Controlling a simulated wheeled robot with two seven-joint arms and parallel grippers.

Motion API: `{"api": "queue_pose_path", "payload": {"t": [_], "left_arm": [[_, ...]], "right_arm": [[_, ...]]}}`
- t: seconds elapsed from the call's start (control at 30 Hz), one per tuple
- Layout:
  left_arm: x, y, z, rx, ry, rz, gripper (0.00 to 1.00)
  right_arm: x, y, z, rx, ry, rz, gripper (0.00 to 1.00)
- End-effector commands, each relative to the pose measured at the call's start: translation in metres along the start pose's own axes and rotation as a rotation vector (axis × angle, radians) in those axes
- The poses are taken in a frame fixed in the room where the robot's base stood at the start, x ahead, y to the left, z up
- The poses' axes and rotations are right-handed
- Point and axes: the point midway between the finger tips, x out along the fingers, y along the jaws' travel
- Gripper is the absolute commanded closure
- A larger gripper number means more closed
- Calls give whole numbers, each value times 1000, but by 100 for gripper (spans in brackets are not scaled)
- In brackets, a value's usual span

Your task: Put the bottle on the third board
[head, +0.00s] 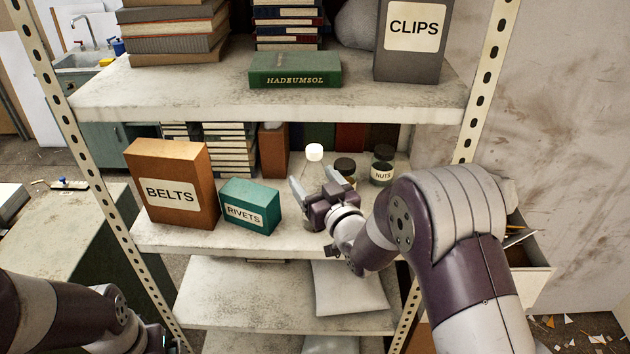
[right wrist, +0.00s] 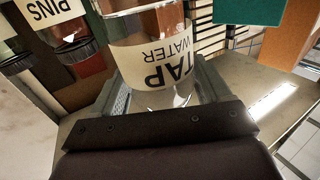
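The clear bottle with a white cap (head: 314,152) stands upright on the middle board (head: 165,238), to the right of the teal box. Its "TAP WATER" label (right wrist: 157,57) appears upside down in the right wrist view. My right gripper (head: 316,182) reaches in at the bottle, one finger on either side of it. The fingers lie close along its sides; whether they press on it I cannot tell. An upper board (head: 190,98) and a lower board (head: 230,300) also show. My left arm is at the lower left; its gripper is out of view.
An orange "BELTS" box (head: 172,165) and teal "RIVETS" box (head: 250,212) stand left of the bottle. Dark-lidded jars, one marked "NUTS" (head: 382,173), stand close on its right. A pale cushion-like bag (head: 348,290) lies on the lower board; its left part is bare.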

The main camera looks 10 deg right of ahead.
Motion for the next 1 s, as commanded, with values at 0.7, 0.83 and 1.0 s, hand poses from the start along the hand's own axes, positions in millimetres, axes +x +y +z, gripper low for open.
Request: {"api": "queue_pose_path", "payload": {"t": [0.7,0.83,1.0], "left_arm": [[12,0,1,0,0,0,2],[15,0,2,0,0,0,2],[16,0,2,0,0,0,2]], "right_arm": [[-70,1,-2,-1,2,3,6],[-99,1,-3,-1,1,3,6],[-117,1,-1,-2,-21,6,6]]}}
